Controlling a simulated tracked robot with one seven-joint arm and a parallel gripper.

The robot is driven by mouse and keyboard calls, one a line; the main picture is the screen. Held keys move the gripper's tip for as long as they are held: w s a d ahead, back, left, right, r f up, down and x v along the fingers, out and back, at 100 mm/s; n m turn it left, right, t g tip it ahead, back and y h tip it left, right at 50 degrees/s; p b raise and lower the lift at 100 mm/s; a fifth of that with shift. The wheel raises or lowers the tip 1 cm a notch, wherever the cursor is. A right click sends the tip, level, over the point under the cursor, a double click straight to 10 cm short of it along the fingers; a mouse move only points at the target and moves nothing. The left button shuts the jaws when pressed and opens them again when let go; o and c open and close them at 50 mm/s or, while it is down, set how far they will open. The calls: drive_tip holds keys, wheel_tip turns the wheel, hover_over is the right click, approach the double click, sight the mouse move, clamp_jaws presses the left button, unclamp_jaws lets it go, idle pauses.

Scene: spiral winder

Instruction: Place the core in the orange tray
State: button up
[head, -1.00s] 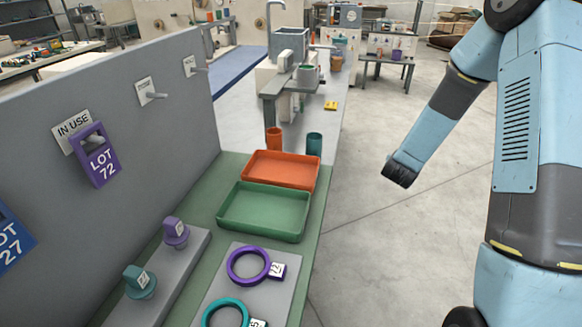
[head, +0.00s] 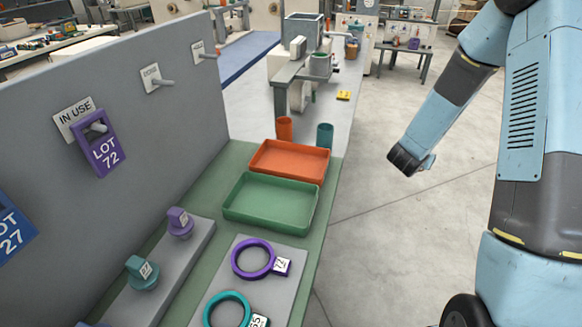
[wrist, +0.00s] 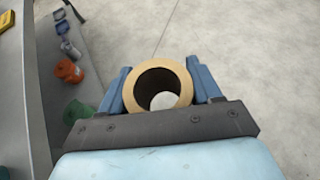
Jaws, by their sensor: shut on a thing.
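The core is a tan cardboard ring (wrist: 188,83) with a dark hollow, seen end-on in the wrist view. My gripper (wrist: 160,88) is shut on it, with a blue finger on each side. In the head view my gripper (head: 426,163) hangs over open floor, right of the bench and apart from it; the core cannot be made out there. The orange tray (head: 290,162) lies on the green bench top, left of and nearer than my gripper. It looks empty.
A green tray (head: 268,201) sits directly in front of the orange one. An orange cup (head: 284,128) and a teal cup (head: 325,135) stand behind it. A grey panel (head: 120,110) with tags walls the bench's left. Purple (head: 252,260) and teal rings lie nearer. The floor right is clear.

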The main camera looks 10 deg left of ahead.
drive_tip(key=s+d+m+g+h, duration=0.2)
drive_tip(key=s+m+g+h, duration=0.4)
drive_tip(key=s+m+g, duration=0.65)
drive_tip(key=s+a+r+m+g+y, duration=0.2)
drive_tip(key=s+a+m+g+y, duration=0.95)
drive_tip(key=s+a+m, duration=0.7)
drive_tip(key=w+a+r+m+t+y, duration=0.3)
drive_tip(key=a+r+m+t+y, duration=0.35)
drive_tip(key=a+m, duration=0.3)
drive_tip(key=w+a+r+m+t+y, duration=0.2)
drive_tip(key=a+r+m+t+y, duration=0.5)
drive_tip(key=a, duration=0.4)
drive_tip(key=m, duration=0.2)
hover_over(286, 165)
drive_tip(key=shift+n+t+h, duration=0.25)
drive_tip(key=shift+t+h, duration=0.15)
drive_tip(key=shift+t, duration=0.05)
drive_tip(key=f, duration=0.9)
drive_tip(key=shift+s+d+f, duration=0.15)
drive_tip(key=shift+s+f, duration=0.05)
drive_tip(key=shift+s, duration=0.2)
drive_tip(key=shift+w+f, duration=0.3)
drive_tip(key=shift+f, duration=1.65)
